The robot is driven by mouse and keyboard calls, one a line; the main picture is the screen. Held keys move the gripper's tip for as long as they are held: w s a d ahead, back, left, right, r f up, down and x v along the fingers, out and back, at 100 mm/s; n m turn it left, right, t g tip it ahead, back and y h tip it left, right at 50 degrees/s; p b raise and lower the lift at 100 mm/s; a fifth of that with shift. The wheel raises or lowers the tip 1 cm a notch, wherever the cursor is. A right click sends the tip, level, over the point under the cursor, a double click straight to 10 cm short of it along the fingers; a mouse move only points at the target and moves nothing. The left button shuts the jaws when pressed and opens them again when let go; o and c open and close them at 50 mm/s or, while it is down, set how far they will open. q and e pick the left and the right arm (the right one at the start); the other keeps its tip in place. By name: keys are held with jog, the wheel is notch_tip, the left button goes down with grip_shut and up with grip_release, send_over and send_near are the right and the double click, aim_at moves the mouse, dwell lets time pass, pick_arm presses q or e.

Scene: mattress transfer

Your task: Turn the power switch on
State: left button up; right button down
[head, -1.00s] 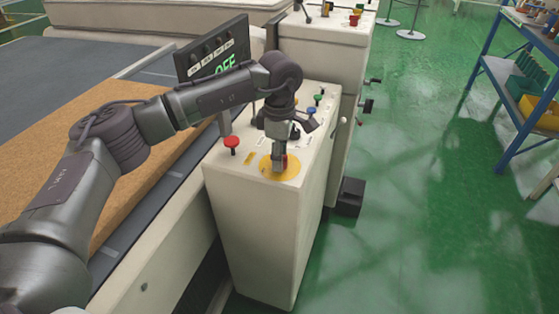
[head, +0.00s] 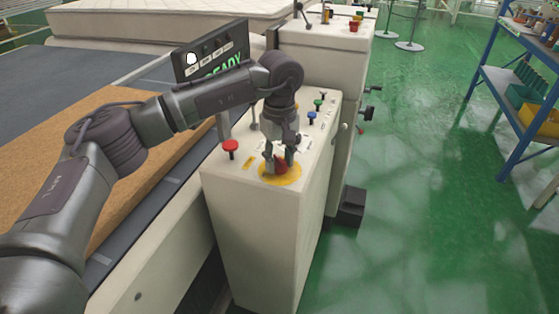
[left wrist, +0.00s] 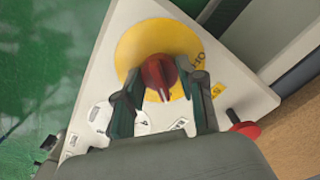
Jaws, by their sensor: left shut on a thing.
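The red rotary power switch (left wrist: 160,74) sits on a round yellow plate (left wrist: 152,42) on top of the white control cabinet. In the head view the switch (head: 281,168) is partly hidden by my left gripper (head: 279,160). My left gripper points down and is shut on the switch, with one finger on each side of the knob in the left wrist view (left wrist: 161,88). The display panel (head: 212,50) behind reads "READY" in green, with one white lamp lit. My right gripper is not in view.
A red mushroom button (head: 230,147) stands on the cabinet (head: 255,220) left of the switch. Several coloured buttons lie behind it. A brown board (head: 110,125) lies on the conveyor at left. A blue shelf (head: 515,95) stands at right, with open green floor between.

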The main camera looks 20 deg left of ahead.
aim_at(280, 159)
pick_arm(q)
jog(key=shift+r+m, duration=0.1)
jog(key=shift+m, duration=0.5)
jog(key=o, duration=1.1)
jog(key=shift+o, duration=0.2)
notch_tip(280, 159, up, 12)
